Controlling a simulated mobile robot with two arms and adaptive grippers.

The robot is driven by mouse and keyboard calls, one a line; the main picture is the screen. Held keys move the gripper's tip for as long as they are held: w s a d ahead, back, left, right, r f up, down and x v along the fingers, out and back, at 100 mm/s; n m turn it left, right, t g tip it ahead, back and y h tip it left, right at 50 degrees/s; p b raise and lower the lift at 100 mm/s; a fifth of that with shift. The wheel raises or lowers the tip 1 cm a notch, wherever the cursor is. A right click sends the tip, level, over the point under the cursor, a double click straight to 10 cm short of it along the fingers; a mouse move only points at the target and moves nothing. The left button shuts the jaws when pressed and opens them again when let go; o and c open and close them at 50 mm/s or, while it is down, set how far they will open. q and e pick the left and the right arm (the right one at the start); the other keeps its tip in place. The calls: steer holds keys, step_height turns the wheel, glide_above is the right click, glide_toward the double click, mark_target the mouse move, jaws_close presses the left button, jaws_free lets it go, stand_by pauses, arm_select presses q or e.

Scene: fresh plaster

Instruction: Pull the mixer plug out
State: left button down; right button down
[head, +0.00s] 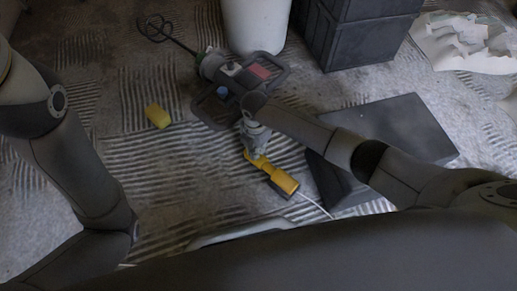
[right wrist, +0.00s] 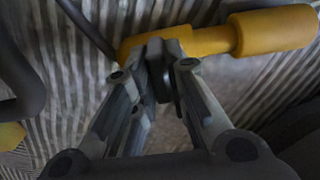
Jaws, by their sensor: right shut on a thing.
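The mixer (head: 212,66), with a whisk-like paddle, lies on the floor. The yellow mixer plug (head: 256,161) is beside it, its dark cable (right wrist: 88,28) showing in the right wrist view. The plug meets a thicker yellow socket (head: 284,182) end to end; I see no gap between them. A pale cord runs from the socket to the lower right. My right gripper (head: 254,152) is shut on the plug from above; its fingers (right wrist: 161,72) hide part of the plug in the wrist view. My left arm shows at left, but its gripper is out of view.
A yellow block (head: 157,116) lies on the floor at left. A dark slab-like box (head: 395,128) stands close to the right of the socket. A white bucket (head: 255,25), dark crates (head: 358,38) and a crumpled pale sheet (head: 465,42) are at the back.

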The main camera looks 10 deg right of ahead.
steer(key=shift+w+a+r, duration=0.1)
steer(key=shift+w, duration=0.1)
steer(key=c, duration=1.4)
jaws_free()
steer(key=shift+c, duration=0.2)
step_height(320, 180, up, 12)
